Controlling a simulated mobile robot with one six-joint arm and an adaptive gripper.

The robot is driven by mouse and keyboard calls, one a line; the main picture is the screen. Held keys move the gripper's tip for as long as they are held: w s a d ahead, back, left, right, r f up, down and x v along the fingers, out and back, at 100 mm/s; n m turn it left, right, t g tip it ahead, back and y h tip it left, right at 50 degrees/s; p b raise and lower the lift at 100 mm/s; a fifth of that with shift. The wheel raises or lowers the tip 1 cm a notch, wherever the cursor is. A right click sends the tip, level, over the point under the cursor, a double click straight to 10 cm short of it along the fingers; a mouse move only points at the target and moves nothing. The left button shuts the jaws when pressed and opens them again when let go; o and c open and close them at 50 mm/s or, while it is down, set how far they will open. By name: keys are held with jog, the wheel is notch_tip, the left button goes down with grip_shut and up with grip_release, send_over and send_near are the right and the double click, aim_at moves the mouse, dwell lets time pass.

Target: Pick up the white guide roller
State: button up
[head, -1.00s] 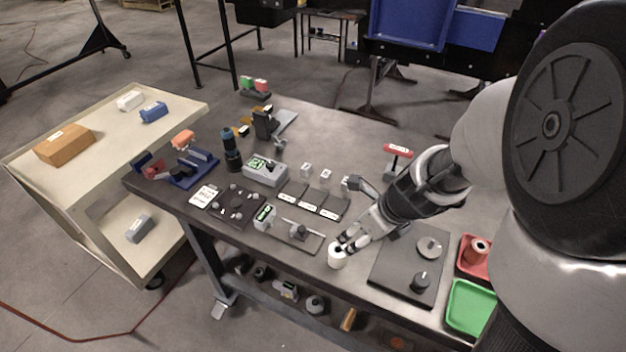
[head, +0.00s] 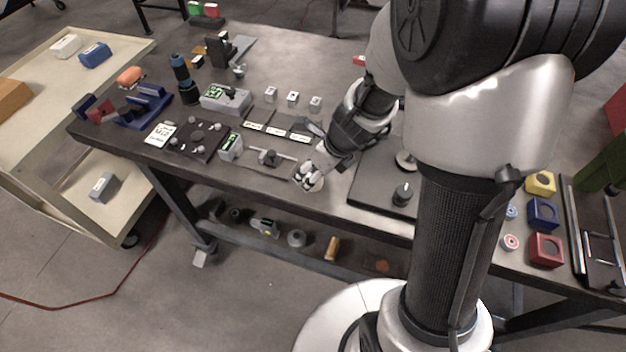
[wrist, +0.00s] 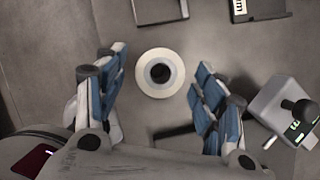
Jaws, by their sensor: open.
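The white guide roller (wrist: 160,91) is a short white cylinder with a dark centre hole. It stands upright on the dark table, seen end-on in the wrist view. My gripper (wrist: 160,62) is open, with one blue-padded finger on each side of the roller and a visible gap to both. In the head view the roller (head: 317,185) is near the table's front edge, partly hidden by my gripper (head: 308,176). I cannot tell how far the fingertips reach down its sides.
A grey box with a black knob (wrist: 290,105) stands right of my gripper in the wrist view. In the head view, a fixture with a slide bar (head: 268,158) lies left of the roller and a dark plate with knobs (head: 375,185) lies right.

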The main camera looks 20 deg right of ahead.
jog(key=b+x, duration=0.1)
jog(key=x, duration=0.1)
jog(key=shift+w+f, duration=0.1)
jog(key=shift+f, duration=0.25)
jog(key=shift+r, duration=0.1)
jog(key=shift+c, duration=0.2)
jog(key=c, duration=1.2)
